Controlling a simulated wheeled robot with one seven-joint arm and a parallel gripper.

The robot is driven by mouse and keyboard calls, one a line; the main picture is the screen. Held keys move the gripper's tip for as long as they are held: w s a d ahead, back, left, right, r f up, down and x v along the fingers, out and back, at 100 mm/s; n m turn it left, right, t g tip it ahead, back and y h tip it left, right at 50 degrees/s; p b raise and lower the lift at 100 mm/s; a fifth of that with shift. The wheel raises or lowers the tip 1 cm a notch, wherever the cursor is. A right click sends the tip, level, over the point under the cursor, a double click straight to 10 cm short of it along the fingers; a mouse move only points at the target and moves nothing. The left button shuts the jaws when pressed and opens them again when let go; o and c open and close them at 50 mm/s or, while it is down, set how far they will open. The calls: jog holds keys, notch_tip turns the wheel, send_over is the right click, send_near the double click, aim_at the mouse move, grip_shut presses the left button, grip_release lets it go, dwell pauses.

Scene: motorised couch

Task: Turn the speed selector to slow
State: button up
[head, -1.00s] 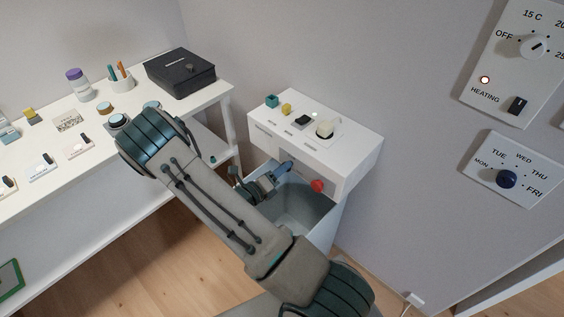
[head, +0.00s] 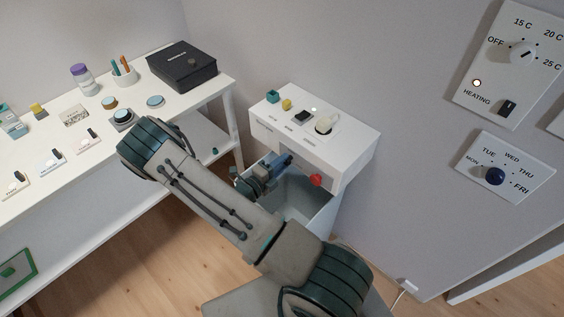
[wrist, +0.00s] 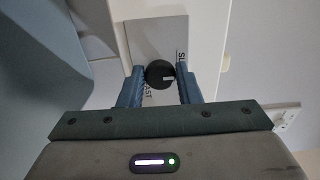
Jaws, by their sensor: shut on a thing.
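The speed selector (wrist: 159,74) is a round black knob with a short white mark, on a grey plate (wrist: 158,32). The mark lies on the knob's right part in the wrist view. Lettering partly reads "SL" at the right and "FAST" at the lower left; the rest is covered. My gripper (wrist: 160,72) has a blue finger on each side of the knob and is shut on it. In the head view my gripper (head: 283,160) is at the front of the white box (head: 345,152), where the selector is hidden.
A white table (head: 60,150) with small items is at the left. Wall panels with dials (head: 495,175) are at the right.

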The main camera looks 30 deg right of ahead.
jog(key=shift+w+a, duration=0.1)
jog(key=shift+a, duration=0.05)
jog(key=o, duration=1)
jog(key=shift+c, duration=0.2)
jog(key=b+v, duration=0.2)
jog(key=v, duration=1.1)
jog(key=shift+a, duration=0.35)
